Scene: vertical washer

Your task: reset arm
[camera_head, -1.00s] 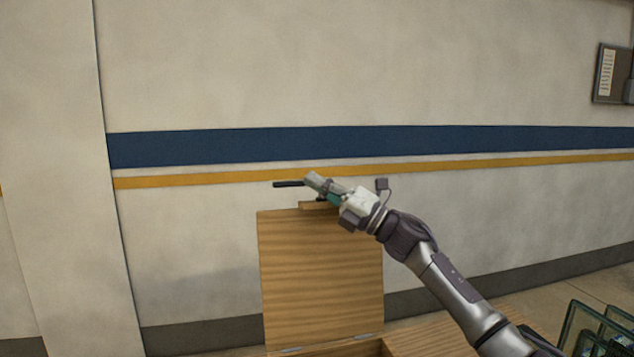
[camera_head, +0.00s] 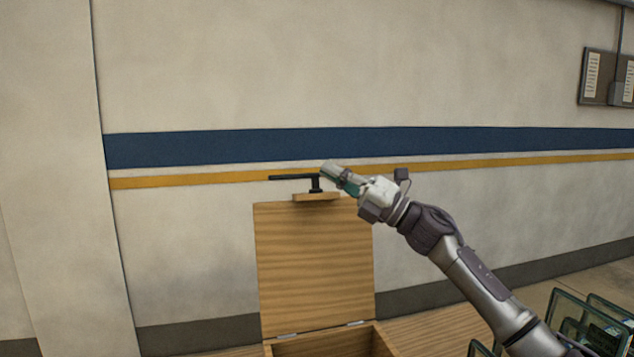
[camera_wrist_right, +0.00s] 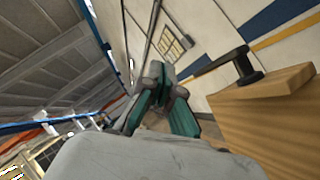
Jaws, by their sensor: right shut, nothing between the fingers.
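My right gripper (camera_head: 328,172) is shut and empty. In the head view its tip is close to the right of the black handle (camera_head: 295,178) on the raised wooden lid (camera_head: 313,262). The lid stands upright, hinged at the back of a wooden box (camera_head: 330,344). In the right wrist view my gripper (camera_wrist_right: 158,90) shows with its green fingers together. The handle (camera_wrist_right: 240,66) and the lid's wooden edge (camera_wrist_right: 268,98) are to the right of it there, with a gap between. My left gripper is not in view.
A wall with a blue stripe (camera_head: 430,142) and a yellow stripe stands behind the box. Glass-like panels with dark frames (camera_head: 600,325) are at the lower right. A notice board (camera_head: 606,77) hangs at the upper right.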

